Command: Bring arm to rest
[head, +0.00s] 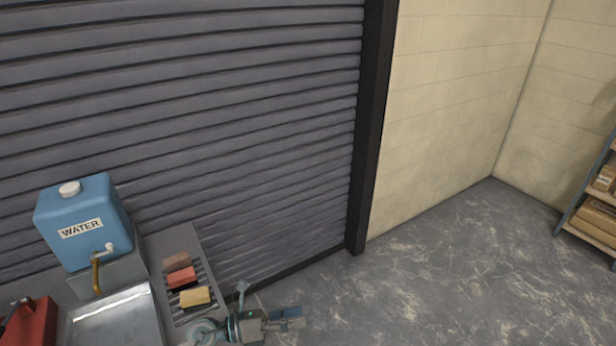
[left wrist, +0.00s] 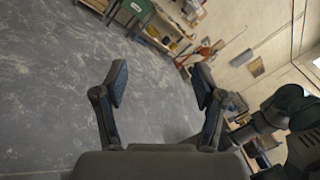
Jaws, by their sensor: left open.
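My left gripper (head: 268,314) shows at the bottom of the head view, at the right of the bench end and over the grey floor. In the left wrist view its two fingers (left wrist: 160,84) stand wide apart with nothing between them, only bare floor behind. The gripper is open and empty. My right gripper does not show in the head view.
A blue water container (head: 84,222) with a tap stands on the bench at left, above a metal basin (head: 118,318). Red and yellow blocks (head: 195,297) lie on a rack near my arm. A shelf (head: 592,205) stands far right. The middle floor is clear.

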